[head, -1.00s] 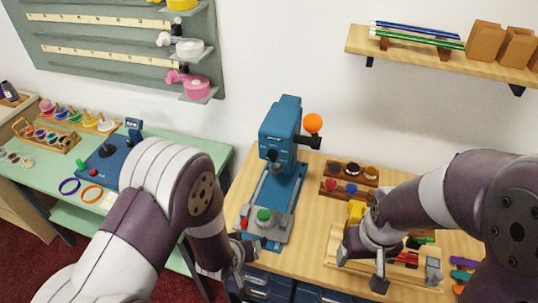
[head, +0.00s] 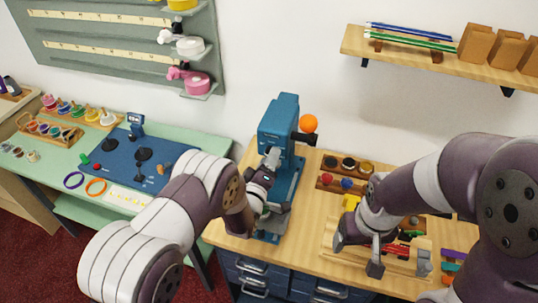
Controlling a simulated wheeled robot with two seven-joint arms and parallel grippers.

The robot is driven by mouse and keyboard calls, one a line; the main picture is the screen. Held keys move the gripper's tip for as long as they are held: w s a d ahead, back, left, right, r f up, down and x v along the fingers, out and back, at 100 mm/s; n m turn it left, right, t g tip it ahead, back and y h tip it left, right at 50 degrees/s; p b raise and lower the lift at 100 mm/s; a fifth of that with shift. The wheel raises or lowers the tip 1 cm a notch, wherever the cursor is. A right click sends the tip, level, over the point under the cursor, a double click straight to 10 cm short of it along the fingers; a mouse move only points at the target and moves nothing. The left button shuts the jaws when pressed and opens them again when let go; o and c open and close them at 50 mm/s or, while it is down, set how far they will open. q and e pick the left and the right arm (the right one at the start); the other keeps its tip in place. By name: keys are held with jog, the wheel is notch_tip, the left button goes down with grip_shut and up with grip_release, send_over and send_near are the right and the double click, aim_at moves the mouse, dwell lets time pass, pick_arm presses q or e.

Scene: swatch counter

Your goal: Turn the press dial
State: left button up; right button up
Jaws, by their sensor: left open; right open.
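The blue press (head: 279,125) stands upright on the wooden counter, with an orange ball (head: 309,123) on its side lever. My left gripper (head: 273,180) is open in front of the press column, over its base (head: 266,237). The gripper and wrist cover most of the front of the base, so I cannot make out the dial or tell whether a finger touches it. My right gripper (head: 357,256) is open at the front left of a wooden tray (head: 330,246) and appears empty.
Racks of small pots (head: 347,164) stand right of the press. A shelf (head: 430,58) with pencils and brown blocks hangs above. A green table (head: 88,205) at left carries a blue mat (head: 110,158), rings and weights. Drawers sit below the counter.

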pick_arm(q)
jog(key=shift+w+d, duration=0.1)
jog(key=shift+w, duration=0.2)
jog(key=c, duration=1)
jog(key=shift+f, duration=0.1)
